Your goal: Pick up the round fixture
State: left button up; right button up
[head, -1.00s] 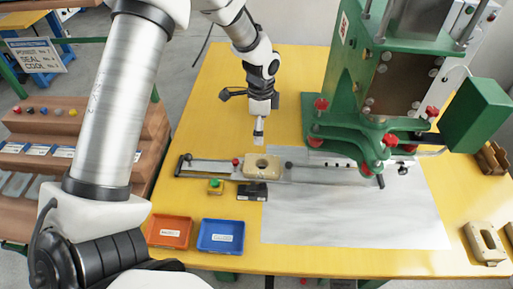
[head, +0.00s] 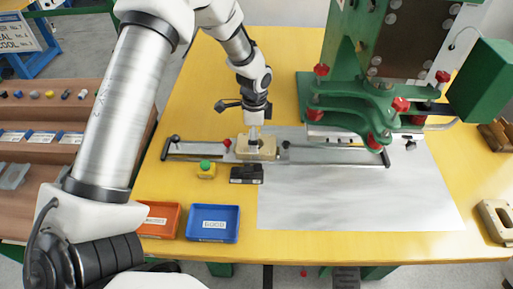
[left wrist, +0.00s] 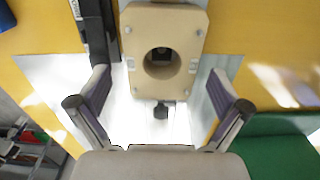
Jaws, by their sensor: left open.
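The round fixture is a tan block (head: 268,153) with a round hole through its middle. It sits on the metal slide rail (head: 200,149) on the yellow table. In the left wrist view the tan block (left wrist: 188,32) fills the upper middle, its hole facing the camera. My left gripper (head: 254,138) is above the block in the head view and covers part of it. In the left wrist view my left gripper (left wrist: 160,73) is open, with one finger on each side of the block and gaps visible. My right gripper is not in view.
A green press (head: 350,115) stands to the right above the rail. A green button on a yellow box (head: 206,169) and a black box (head: 246,174) sit in front. Orange (head: 157,220) and blue (head: 213,223) trays lie nearer. Another tan fixture (head: 488,214) lies far right.

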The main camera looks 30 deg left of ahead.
pick_arm(q)
jog(key=f, duration=0.4)
jog(key=shift+w+f, duration=0.1)
jog(key=shift+w, duration=0.15)
jog(key=shift+s, duration=0.1)
jog(key=c, duration=1.1)
jog(key=shift+r, duration=0.2)
notch_tip(320, 180, up, 15)
jog(key=p, duration=0.5)
jog(key=shift+f, duration=0.1)
